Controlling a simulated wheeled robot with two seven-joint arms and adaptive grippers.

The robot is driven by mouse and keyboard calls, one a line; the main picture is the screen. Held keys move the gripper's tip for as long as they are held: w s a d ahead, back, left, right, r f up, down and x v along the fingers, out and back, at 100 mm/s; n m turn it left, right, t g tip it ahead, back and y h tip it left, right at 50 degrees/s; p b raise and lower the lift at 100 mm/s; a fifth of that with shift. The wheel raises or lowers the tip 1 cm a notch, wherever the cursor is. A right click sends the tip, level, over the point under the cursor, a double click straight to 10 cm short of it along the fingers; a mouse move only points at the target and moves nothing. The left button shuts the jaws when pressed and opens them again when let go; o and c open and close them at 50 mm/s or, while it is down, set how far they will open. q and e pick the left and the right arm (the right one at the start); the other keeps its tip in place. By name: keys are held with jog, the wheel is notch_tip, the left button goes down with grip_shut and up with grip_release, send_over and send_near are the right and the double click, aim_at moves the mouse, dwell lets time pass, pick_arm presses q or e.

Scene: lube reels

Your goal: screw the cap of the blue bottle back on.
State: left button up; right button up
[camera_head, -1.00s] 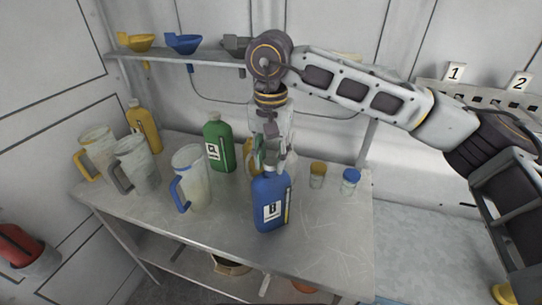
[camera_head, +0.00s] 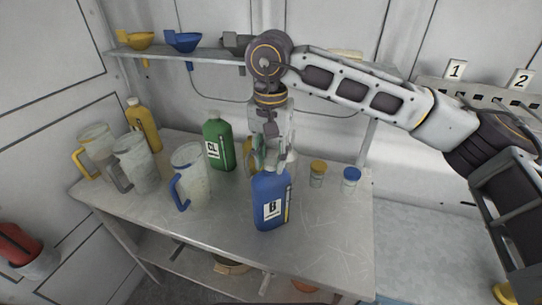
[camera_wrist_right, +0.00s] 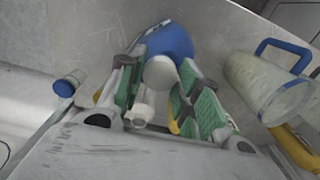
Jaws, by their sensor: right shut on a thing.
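The blue bottle (camera_head: 269,205) stands upright on the metal table, its label "B" facing me. My right gripper (camera_head: 270,158) points down over its top. In the right wrist view, the pale round cap (camera_wrist_right: 160,73) sits between the green-padded fingers of my right gripper (camera_wrist_right: 155,88), with the blue bottle (camera_wrist_right: 170,40) beyond it. The gripper is shut on the cap. The cap is at the bottle's mouth; the threads are hidden, so I cannot tell how tightly it sits. My left gripper is out of view.
A green bottle (camera_head: 219,146) and a blue-handled jug (camera_head: 191,175) stand left of the bottle. Small jars with yellow (camera_head: 318,168) and blue (camera_head: 352,175) lids stand right. More jugs and a yellow bottle (camera_head: 144,122) are farther left. The table front is clear.

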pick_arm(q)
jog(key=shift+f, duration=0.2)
pick_arm(e)
jog(key=shift+m, duration=0.3)
jog(key=shift+m, duration=0.3)
jog(key=shift+m+b, duration=0.85)
jog(key=shift+m, duration=0.95)
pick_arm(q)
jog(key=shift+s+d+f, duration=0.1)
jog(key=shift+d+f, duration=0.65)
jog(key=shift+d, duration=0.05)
pick_arm(e)
jog(key=shift+m, duration=0.3)
